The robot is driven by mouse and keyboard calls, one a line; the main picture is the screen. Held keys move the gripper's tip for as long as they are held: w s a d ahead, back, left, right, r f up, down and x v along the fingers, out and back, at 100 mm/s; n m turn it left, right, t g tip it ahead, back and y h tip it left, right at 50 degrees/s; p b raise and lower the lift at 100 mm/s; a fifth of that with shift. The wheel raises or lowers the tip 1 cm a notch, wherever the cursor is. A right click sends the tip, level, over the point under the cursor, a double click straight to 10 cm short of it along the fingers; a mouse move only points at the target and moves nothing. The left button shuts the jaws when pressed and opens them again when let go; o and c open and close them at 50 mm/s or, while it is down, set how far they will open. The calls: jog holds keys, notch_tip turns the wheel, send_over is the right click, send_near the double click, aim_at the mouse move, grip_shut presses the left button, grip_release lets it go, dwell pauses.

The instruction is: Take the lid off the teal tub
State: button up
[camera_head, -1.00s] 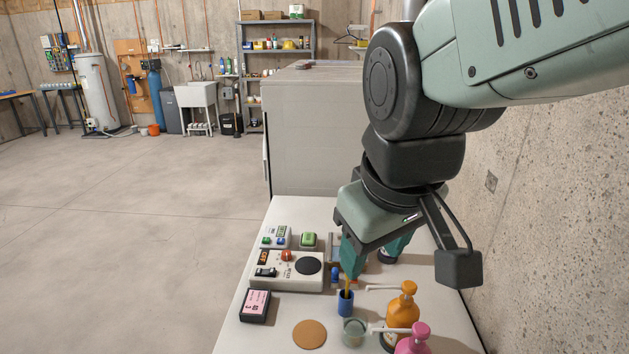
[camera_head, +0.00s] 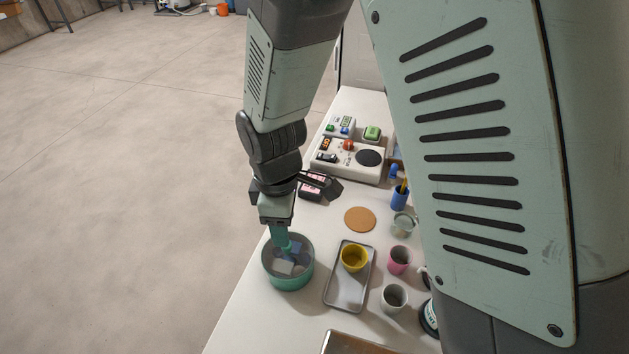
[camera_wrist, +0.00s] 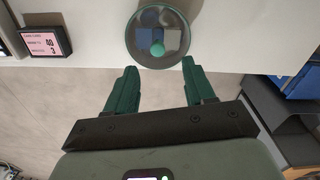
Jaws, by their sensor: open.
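The teal tub (camera_head: 290,283) stands on the near left part of the white table, with its see-through dark lid (camera_head: 302,262) on it. Blue and pale shapes show through the lid. In the wrist view the lid (camera_wrist: 140,22) is seen from above, with a round teal knob (camera_wrist: 157,48) at its middle. My gripper (camera_head: 281,246) is over the tub in the head view and partly covers the lid. In the wrist view my gripper (camera_wrist: 157,66) is open and empty, its teal fingers apart. The knob appears beyond the fingertips, roughly centred between them.
A grey tray (camera_head: 347,296) with a yellow cup (camera_head: 354,257) stands right of the tub. A pink cup (camera_head: 399,260) and a grey cup (camera_head: 394,298) are farther right. A cork mat (camera_head: 360,219) lies behind. The table's left edge is close to the tub.

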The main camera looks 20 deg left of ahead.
aim_at(287, 250)
jog(key=f, duration=0.7)
jog(key=shift+w+a, duration=0.1)
jog(key=shift+w, duration=0.1)
jog(key=shift+r, duration=0.1)
grip_shut()
